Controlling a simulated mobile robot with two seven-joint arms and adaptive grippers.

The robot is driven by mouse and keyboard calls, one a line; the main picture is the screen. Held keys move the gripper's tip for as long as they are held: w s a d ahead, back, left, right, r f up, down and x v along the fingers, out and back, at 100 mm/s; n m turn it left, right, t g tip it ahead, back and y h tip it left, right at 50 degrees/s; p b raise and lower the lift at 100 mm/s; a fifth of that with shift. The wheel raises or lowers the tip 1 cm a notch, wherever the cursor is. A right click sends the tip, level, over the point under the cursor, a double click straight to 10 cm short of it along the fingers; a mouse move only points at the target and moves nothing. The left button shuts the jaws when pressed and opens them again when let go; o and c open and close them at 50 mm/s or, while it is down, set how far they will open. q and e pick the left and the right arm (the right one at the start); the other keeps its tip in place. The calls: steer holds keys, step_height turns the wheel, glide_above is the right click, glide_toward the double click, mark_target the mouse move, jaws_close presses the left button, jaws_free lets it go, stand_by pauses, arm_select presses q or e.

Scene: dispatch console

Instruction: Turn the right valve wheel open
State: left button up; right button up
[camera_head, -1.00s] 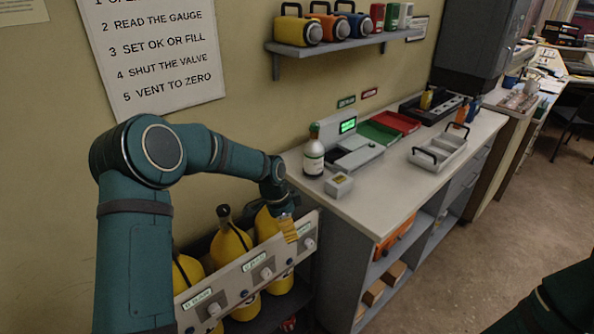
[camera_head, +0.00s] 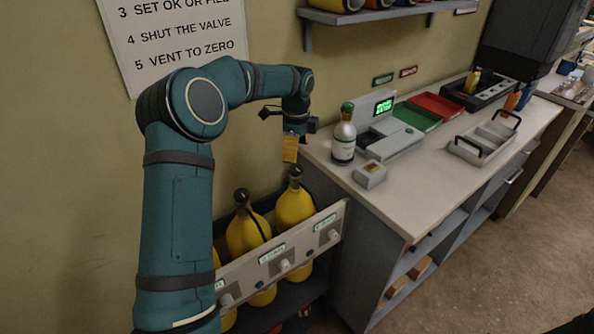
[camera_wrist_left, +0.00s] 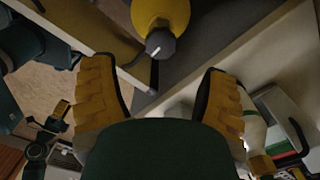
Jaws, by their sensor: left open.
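Yellow cylinders (camera_head: 295,208) with dark valve wheels on top stand behind a pale labelled panel (camera_head: 240,277). The right valve wheel (camera_head: 295,172) tops the rightmost full cylinder. My left gripper (camera_head: 290,157), with yellow fingers, hangs a little above that wheel, apart from it. In the left wrist view, the fingers (camera_wrist_left: 160,85) are spread wide, with nothing between them. Ahead of them, a dark wheel with a white mark (camera_wrist_left: 160,44) sits on a yellow cylinder (camera_wrist_left: 160,13). My right gripper is out of view.
A counter (camera_head: 400,200) stands right of the cylinders. Near its left edge are a white bottle with a green cap (camera_head: 343,138) and a small box (camera_head: 369,175). A device with a green display (camera_head: 383,106) and a handled tray (camera_head: 482,140) stand farther along.

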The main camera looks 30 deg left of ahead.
mark_target(296, 168)
arm_select(q)
step_height(296, 168, down, 7)
steer(key=shift+r+b, duration=0.1)
steer(key=shift+b, duration=0.45)
steer(key=c, duration=1.2)
